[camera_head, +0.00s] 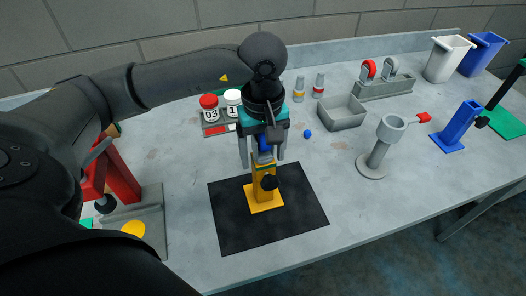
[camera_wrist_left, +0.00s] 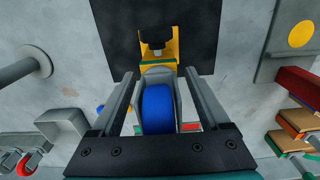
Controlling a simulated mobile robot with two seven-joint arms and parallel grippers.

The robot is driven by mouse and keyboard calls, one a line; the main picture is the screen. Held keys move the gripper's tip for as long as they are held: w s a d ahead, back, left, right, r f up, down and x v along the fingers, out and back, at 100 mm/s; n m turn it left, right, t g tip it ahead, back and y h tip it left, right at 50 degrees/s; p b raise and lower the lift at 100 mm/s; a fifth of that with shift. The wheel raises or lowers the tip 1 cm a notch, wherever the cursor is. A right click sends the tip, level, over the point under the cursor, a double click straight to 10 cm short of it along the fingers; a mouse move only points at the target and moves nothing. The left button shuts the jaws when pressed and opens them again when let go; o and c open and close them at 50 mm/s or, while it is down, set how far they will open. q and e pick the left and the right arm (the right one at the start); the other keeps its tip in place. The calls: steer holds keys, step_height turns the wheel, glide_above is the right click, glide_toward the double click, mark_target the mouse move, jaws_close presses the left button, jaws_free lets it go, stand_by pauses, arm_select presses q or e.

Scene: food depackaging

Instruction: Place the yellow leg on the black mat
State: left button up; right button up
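The yellow leg (camera_head: 262,199) stands upright on the black mat (camera_head: 229,227), with its flat base towards the mat's middle. It has a black knob on its side and a blue part at its top. My left gripper (camera_head: 262,158) is above the mat, pointing down at the top of the leg. In the left wrist view the two fingers (camera_wrist_left: 158,75) are spread on either side of the blue part (camera_wrist_left: 157,108), with narrow gaps beside it. The yellow leg (camera_wrist_left: 172,47) shows beyond the fingertips over the mat (camera_wrist_left: 112,25). My right gripper is not in view.
A grey bin (camera_head: 342,113) and a small blue piece (camera_head: 307,133) lie behind the mat. A grey stand (camera_head: 376,155) and a blue leg (camera_head: 456,128) are to the right. A red stand (camera_head: 122,178) is at the left.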

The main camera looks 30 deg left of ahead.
arm_select(q)
step_height(320, 180, up, 12)
steer(key=shift+r, duration=0.2)
stand_by(0.5)
steer(key=shift+a, duration=0.1)
